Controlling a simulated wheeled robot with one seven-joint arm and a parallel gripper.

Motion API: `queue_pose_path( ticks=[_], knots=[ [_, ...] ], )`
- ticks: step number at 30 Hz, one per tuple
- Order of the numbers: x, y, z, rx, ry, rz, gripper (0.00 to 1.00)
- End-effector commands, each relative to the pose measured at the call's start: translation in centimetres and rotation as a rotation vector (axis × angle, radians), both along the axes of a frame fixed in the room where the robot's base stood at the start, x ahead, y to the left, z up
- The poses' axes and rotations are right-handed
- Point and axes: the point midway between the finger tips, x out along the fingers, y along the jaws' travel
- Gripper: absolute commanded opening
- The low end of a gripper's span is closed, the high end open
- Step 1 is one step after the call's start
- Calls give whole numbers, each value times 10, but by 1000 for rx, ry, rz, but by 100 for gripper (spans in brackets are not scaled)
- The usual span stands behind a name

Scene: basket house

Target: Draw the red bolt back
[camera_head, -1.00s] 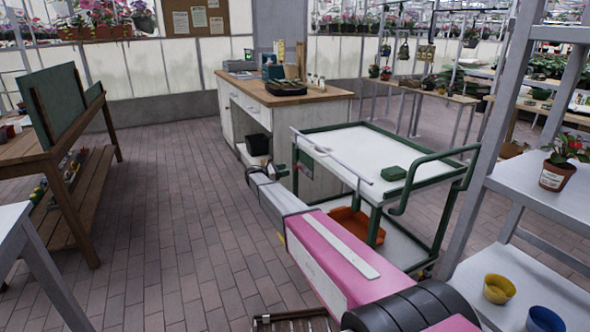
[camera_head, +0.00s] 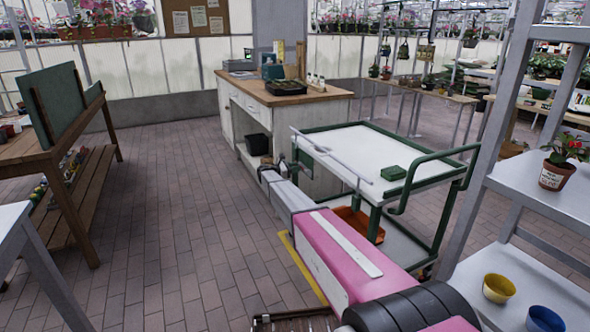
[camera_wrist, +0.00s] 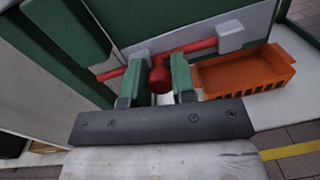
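The red bolt (camera_wrist: 195,46) shows in the wrist view as a rod lying across a grey panel, with pale brackets (camera_wrist: 230,36) along it. Its left end sticks out past the left bracket. A round red knob (camera_wrist: 160,79) stands out from the rod towards my wrist. My gripper (camera_wrist: 159,77) has its green fingers on either side of this knob, close against it, and looks shut on it. In the head view my arm reaches forward to the left side of the green-framed cart (camera_head: 345,128); the bolt is hidden there.
An orange bin (camera_wrist: 245,74) sits on the cart's lower shelf. A green box (camera_head: 393,173) lies on its top. A wooden-topped cabinet (camera_head: 290,98) stands behind. A shelf with pots (camera_head: 498,288) is at right, a workbench (camera_head: 45,150) at left. The brick floor between is clear.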

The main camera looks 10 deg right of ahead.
Motion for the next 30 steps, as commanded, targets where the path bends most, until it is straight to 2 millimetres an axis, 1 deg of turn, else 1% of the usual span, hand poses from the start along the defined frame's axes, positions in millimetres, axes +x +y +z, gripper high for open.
queue_pose_path(
  ticks=[5,12,21,22,24,30],
  knots=[
    [-5,-1,0,0,0,0,0],
    [-36,-11,1,0,0,-1,0],
    [-39,-12,0,1,0,-5,0],
    [-40,-12,0,1,0,-6,31],
    [-40,-12,0,1,0,-5,51],
    [-38,-12,0,0,0,-3,51]
  ],
)
